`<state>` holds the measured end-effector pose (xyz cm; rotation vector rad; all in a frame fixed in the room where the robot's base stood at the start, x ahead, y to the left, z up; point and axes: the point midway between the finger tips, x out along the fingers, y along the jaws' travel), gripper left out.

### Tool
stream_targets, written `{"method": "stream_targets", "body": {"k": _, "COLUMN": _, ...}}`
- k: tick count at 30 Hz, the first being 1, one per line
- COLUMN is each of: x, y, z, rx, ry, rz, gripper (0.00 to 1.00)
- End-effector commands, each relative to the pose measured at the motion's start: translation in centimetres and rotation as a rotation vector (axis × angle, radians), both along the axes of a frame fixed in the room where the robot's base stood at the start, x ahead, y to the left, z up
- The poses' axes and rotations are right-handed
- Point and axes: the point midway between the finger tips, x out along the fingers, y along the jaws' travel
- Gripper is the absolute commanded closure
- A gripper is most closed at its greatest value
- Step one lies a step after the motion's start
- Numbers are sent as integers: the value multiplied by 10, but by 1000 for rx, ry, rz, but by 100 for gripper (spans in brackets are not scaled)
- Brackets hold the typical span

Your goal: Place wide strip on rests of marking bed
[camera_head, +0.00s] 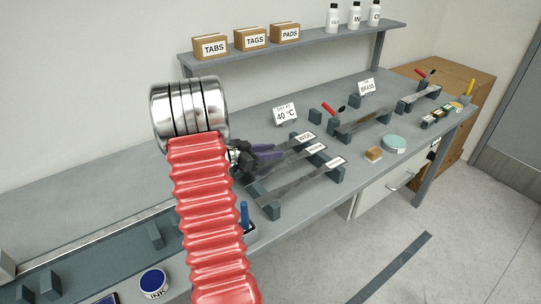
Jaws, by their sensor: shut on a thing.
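The wide strip (287,147) is a grey metal strip with a white label at its right end that appears to read WIDE. It lies rearmost of three labelled strips. My gripper (266,153), with dark purple fingers, is shut on it near its left part. I cannot tell whether the strip touches its rack or is slightly raised. My red arm hides part of the bench to the left. What looks like the marking bed (100,247) is a long dark bed at lower left. Upright dark rests (155,235) stand on it, partly hidden by my arm.
Two other labelled strips (290,182) lie on dark rests (270,208) in front. A blue-handled tool (244,215) and an ink tin (153,283) stand near the bench front. A sign (285,113) and dark blocks stand behind. A shelf (290,43) with boxes and bottles hangs above.

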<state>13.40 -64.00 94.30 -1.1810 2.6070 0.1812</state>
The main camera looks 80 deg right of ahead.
Motion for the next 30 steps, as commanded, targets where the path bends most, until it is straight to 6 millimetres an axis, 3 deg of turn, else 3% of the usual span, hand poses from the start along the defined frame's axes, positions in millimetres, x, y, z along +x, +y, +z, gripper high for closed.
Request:
{"method": "stream_targets", "body": {"k": 4, "x": 0, "y": -1, "z": -10, "rx": -4, "ry": 1, "rz": -1, "gripper": 100}}
{"method": "stream_targets", "body": {"k": 16, "x": -1, "y": -1, "z": -13, "rx": -4, "ry": 0, "rz": -2, "gripper": 100}}
{"method": "stream_targets", "body": {"k": 17, "x": -1, "y": 0, "z": -14, "rx": 0, "ry": 0, "rz": -1, "gripper": 70}}
{"method": "stream_targets", "body": {"k": 18, "x": -1, "y": 0, "z": -14, "rx": 0, "ry": 0, "rz": -1, "gripper": 67}}
{"method": "stream_targets", "body": {"k": 30, "x": 0, "y": 1, "z": -11, "rx": -1, "ry": -1, "rz": -2, "gripper": 64}}
